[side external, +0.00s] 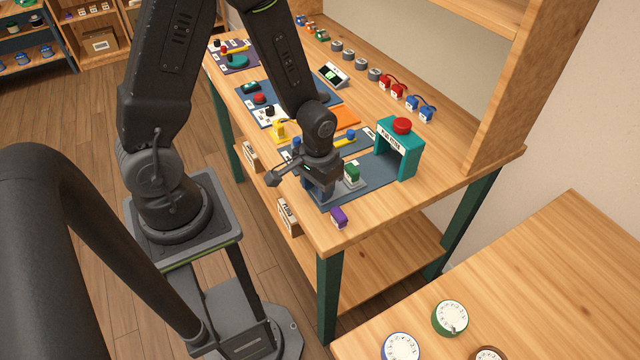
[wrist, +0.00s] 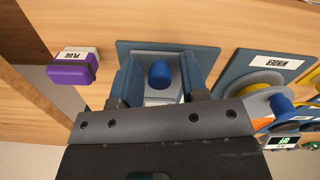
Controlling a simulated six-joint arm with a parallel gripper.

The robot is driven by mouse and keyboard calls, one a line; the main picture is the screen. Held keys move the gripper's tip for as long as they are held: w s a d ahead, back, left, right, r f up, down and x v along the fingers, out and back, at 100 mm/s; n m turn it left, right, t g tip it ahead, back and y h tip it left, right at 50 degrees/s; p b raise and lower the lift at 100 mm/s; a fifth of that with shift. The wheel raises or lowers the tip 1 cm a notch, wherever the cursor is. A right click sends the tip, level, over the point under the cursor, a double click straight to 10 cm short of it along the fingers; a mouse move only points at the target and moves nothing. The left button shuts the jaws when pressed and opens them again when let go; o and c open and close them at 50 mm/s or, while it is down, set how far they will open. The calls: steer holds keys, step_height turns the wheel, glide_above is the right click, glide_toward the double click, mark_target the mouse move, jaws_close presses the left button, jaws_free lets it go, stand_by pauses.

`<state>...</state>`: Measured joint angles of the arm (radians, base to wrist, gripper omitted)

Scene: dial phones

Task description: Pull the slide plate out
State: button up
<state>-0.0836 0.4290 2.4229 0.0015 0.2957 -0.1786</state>
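A dark blue rounded knob (wrist: 160,73) stands up from a pale grey slide plate (wrist: 163,97) on a blue-grey base (wrist: 206,50) in the wrist view. My gripper (wrist: 162,80) is open, with one finger on each side of the knob and a gap visible on both sides. In the side external view my gripper (side external: 318,190) points down low over the blue-grey base (side external: 383,189), near its left end. My gripper hides the knob there, and much of the slide plate is hidden in the wrist view.
A green block (side external: 352,174) stands just right of my gripper, and a teal arch with a red button (side external: 402,126) stands farther right. A purple plug (side external: 339,217) is near the table's front edge.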

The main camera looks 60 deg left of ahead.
steer(key=shift+o, duration=0.6)
steer(key=shift+w, duration=0.1)
steer(key=shift+r, duration=0.25)
step_height(320, 180, up, 13)
steer(key=shift+r, duration=0.15)
steer(key=shift+r, duration=0.1)
steer(key=s+d+r+m+t, duration=0.2)
steer(key=s+r+t, duration=0.3)
steer(key=r, duration=0.7)
steer(key=s+m, duration=0.1)
steer(key=s, duration=0.1)
steer(key=shift+s+d+r+t, duration=0.2)
steer(key=shift+s+t, duration=0.1)
steer(key=shift+s, duration=0.1)
